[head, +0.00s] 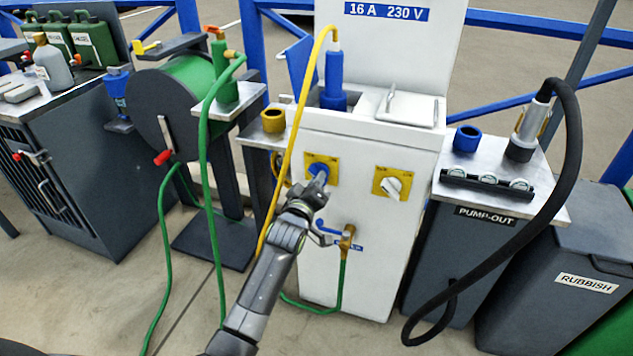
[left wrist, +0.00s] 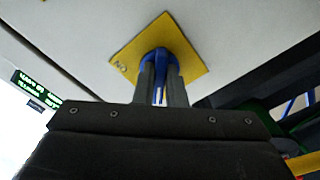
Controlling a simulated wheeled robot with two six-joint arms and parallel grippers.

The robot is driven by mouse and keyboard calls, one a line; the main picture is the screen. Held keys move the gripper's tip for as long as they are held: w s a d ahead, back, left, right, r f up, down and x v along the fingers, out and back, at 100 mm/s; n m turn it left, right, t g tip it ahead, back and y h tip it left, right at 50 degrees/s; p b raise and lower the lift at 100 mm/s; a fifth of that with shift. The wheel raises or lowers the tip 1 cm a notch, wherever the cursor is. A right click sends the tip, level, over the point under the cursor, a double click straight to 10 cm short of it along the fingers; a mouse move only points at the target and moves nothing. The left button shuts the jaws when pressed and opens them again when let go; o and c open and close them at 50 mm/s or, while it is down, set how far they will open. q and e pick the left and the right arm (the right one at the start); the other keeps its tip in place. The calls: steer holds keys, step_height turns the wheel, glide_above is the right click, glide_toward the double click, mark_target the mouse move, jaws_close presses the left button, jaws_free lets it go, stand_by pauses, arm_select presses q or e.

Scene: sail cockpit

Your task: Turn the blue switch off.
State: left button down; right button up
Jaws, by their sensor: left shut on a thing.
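The blue switch (head: 319,168) sits on a yellow plate (head: 331,160) on the front of the white power pedestal (head: 335,220). My left gripper (head: 317,182) is at the switch, its fingers shut on the knob. In the left wrist view the blue switch (left wrist: 160,60) shows between the two fingers (left wrist: 160,88), in front of the yellow plate (left wrist: 185,50) with "ON" lettering at its left corner. The fingers hide part of the knob, so its exact angle is hard to tell. My right gripper is not in view.
A white switch (head: 392,186) on another yellow plate is to the right. A blue plug (head: 334,85) with a yellow cable stands above. A tap (head: 347,238) with a green hose is below. A black hose (head: 573,150) hangs at the pump-out stand at right.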

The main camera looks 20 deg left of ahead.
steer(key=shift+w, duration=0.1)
arm_select(q)
steer(key=c, duration=1.5)
jaws_free()
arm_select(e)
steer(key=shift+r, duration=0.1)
